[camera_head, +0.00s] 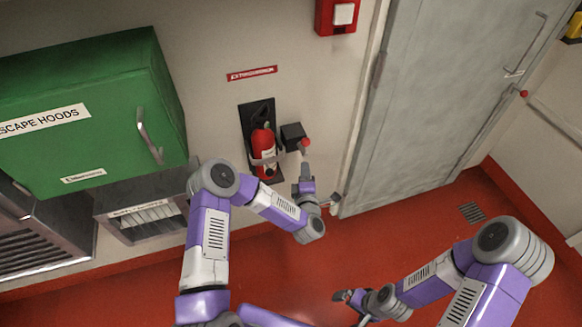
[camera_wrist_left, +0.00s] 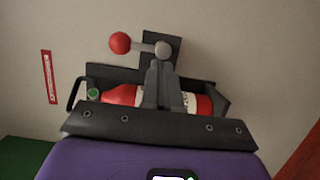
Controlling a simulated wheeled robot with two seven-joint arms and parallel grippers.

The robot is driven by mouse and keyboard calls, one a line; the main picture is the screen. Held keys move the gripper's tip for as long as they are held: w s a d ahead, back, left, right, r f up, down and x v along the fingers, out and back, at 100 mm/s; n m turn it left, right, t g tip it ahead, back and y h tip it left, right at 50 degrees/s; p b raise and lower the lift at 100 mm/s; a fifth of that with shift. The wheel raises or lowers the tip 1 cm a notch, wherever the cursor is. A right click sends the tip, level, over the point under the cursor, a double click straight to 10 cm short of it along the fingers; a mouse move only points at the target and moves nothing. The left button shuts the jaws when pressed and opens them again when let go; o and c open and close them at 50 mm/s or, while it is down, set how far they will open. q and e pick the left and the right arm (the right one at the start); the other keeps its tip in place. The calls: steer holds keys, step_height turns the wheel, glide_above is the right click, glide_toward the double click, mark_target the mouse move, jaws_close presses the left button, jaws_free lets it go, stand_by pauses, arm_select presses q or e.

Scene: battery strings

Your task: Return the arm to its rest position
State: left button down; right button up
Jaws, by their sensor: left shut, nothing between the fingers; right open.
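My left gripper (camera_head: 305,168) is in front of the wall, just below a dark box (camera_head: 291,133) with a red-knobbed lever (camera_head: 305,143). In the left wrist view its two dark fingers (camera_wrist_left: 162,68) are together with nothing between them. Their tips overlap the area just below the lever's grey end; I cannot tell whether they touch it. The red knob (camera_wrist_left: 120,42) points left there. My right gripper (camera_head: 346,296) is low over the red floor, small in the head view, and its fingers are open and empty.
A red fire extinguisher (camera_head: 264,146) hangs in its bracket just left of my left gripper. A green escape-hood cabinet (camera_head: 90,115) and a metal shelf unit (camera_head: 145,215) stand further left. A grey door (camera_head: 440,90) is at right. The red floor (camera_head: 400,215) before it is clear.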

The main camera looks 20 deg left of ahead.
arm_select(q)
steer(key=d, duration=0.2)
steer(key=shift+s+d, duration=0.2)
steer(key=shift+d, duration=0.2)
steer(key=s+d+f+m+g+h+p, duration=0.5)
steer(key=s+f+m+h, duration=0.3)
steer(key=m, duration=0.3)
steer(key=s+a+f+m+g+h+p, duration=0.1)
steer(key=s+m+g, duration=0.3)
steer(key=s, duration=0.7)
steer(key=s+a+f+m+g+h, duration=0.1)
steer(key=s+f+m+g, duration=0.2)
steer(key=s+g, duration=0.4)
steer(key=s+m, duration=0.1)
steer(key=s, duration=0.4)
steer(key=shift+a+g+p, duration=0.3)
steer(key=shift+p, duration=0.1)
